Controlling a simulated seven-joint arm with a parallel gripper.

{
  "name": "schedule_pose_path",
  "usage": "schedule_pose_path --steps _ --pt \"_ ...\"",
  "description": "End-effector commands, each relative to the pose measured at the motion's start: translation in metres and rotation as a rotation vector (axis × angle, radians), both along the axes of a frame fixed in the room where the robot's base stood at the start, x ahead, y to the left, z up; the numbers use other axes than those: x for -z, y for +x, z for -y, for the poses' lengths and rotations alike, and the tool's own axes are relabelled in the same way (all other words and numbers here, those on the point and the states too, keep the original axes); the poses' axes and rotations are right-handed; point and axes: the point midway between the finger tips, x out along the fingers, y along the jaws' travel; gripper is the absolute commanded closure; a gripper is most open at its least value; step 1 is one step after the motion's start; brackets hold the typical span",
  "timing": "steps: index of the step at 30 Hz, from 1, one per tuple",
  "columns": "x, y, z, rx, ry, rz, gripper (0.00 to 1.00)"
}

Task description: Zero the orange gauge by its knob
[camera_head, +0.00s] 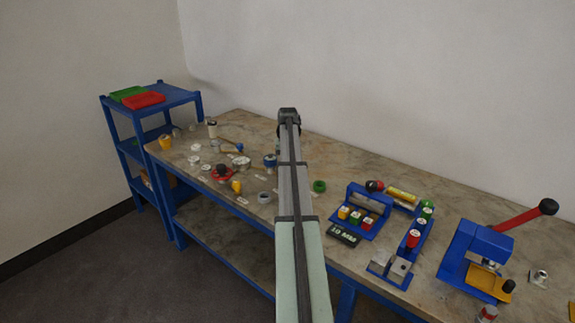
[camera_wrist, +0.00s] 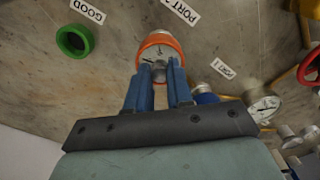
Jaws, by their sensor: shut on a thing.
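The orange gauge (camera_wrist: 155,40) shows in the wrist view at upper middle, with a white dial face and a dark needle on it. A grey knob (camera_wrist: 158,76) sits at the near edge of the dial. The two blue fingers of my gripper (camera_wrist: 159,69) stand on either side of this knob and are shut on it. The exact needle reading is too small to tell. In the head view my own arm hides the fingers and the gauge.
In the wrist view, a green ring (camera_wrist: 75,40) lies left, a blue part (camera_wrist: 205,95) and a white-faced gauge (camera_wrist: 262,106) right, and a red wheel (camera_wrist: 311,66) at the right edge. In the head view, a blue press (camera_head: 475,250) stands at the bench's right.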

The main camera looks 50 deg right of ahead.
Motion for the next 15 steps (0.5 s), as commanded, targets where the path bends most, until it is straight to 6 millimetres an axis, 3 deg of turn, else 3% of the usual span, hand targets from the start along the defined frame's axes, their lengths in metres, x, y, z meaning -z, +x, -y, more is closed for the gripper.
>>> schedule_pose_path --steps 10,11,15 --pt "-0.0001 0.0001 0.0002 0.001 0.0 0.0 1.0" --pt "-0.0001 0.0001 0.0002 0.001 -0.001 0.001 0.76" --pt "-0.0001 0.0001 0.0001 0.0 0.0 0.0 0.63"
